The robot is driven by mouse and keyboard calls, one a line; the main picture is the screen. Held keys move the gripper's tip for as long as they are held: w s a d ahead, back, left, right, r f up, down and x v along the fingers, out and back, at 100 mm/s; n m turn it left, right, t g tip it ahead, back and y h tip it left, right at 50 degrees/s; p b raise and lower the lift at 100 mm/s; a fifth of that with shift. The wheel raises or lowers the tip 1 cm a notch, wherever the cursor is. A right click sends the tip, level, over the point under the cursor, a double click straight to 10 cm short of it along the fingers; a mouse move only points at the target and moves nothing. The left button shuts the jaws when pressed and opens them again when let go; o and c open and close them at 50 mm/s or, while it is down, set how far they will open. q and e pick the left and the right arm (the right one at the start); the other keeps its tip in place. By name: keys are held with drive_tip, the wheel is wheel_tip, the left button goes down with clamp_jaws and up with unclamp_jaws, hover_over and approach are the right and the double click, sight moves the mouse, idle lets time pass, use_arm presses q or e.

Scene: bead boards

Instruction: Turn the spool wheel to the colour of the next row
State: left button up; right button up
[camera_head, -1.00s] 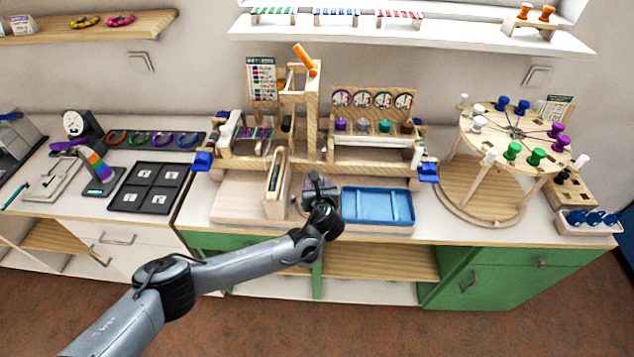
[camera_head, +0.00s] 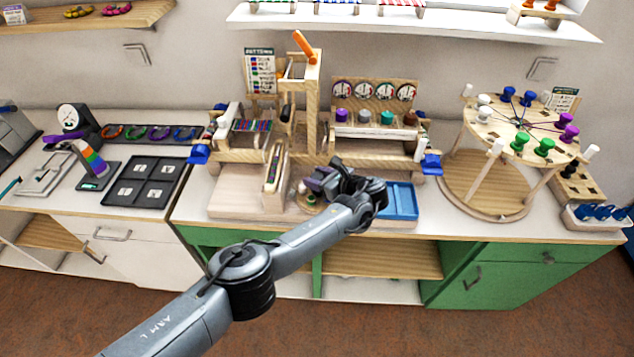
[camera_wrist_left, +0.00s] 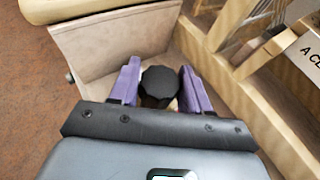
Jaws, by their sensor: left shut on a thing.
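The spool wheel (camera_head: 487,140) is a round wooden top on legs at the right. White, blue, purple and green spools stand around its rim, with dark lines running out from its centre. My left gripper (camera_head: 318,182) is well left of it, low in front of the wooden bead loom (camera_head: 315,110), with its fingers toward the left. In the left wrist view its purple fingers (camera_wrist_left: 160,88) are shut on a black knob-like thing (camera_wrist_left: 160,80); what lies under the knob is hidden. A pattern card (camera_head: 259,70) with coloured rows stands behind the loom. My right gripper is not in view.
A blue tray (camera_head: 402,212) lies just right of my left wrist, partly behind it. A pale wooden block (camera_head: 275,172) stands left of the gripper. A black compartment tray (camera_head: 146,181) is further left.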

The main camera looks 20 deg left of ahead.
use_arm(q)
drive_tip(key=shift+f, duration=0.15)
idle(0.3)
drive_tip(key=o, duration=1)
drive_tip(key=shift+s+d+r, duration=0.15)
drive_tip(key=shift+d+r, duration=0.25)
drive_tip(key=shift+d, duration=0.1)
drive_tip(key=p+v, duration=0.2)
drive_tip(key=v, duration=0.7)
drive_tip(key=shift+d, duration=0.3)
